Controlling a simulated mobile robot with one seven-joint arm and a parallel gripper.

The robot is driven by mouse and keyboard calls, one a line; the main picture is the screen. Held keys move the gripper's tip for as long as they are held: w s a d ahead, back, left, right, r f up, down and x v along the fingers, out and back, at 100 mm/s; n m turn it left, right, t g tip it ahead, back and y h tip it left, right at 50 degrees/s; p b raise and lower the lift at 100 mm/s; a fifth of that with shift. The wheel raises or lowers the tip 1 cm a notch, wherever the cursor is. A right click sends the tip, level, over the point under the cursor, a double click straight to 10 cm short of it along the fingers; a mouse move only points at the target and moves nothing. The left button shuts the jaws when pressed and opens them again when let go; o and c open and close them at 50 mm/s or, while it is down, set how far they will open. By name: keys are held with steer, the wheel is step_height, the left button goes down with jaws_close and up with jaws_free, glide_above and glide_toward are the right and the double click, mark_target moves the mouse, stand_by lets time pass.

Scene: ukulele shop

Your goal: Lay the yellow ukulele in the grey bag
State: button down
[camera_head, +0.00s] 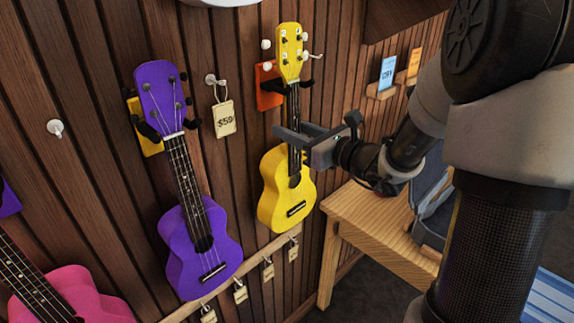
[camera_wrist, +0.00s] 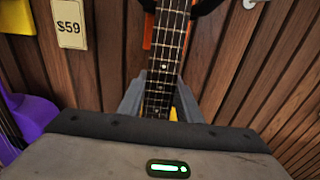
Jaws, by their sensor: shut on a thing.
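The yellow ukulele (camera_head: 287,190) hangs upright on the wood wall, its headstock at a black hanger with an orange plate (camera_head: 268,87). My gripper (camera_head: 293,138) is shut on its neck, just above the body. In the wrist view the dark fretted neck (camera_wrist: 168,45) runs down between the grey fingers of my gripper (camera_wrist: 160,103). The yellow body is mostly hidden there behind the gripper housing. The grey bag (camera_head: 431,207) lies open on the wooden table at the right, partly hidden by my arm.
A purple ukulele (camera_head: 197,247) hangs left of the yellow one, and a pink one (camera_head: 72,297) is at lower left. A $59 tag (camera_head: 225,118) hangs between purple and yellow. The wooden table (camera_head: 365,212) stands close to the right. A rail with small tags (camera_head: 240,291) runs below.

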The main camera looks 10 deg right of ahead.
steer(key=shift+r, duration=0.35)
steer(key=shift+s+d, duration=0.1)
steer(key=shift+v, duration=2.4)
steer(key=shift+f, duration=0.15)
steer(key=shift+v, duration=2.95)
steer(key=shift+f, duration=0.2)
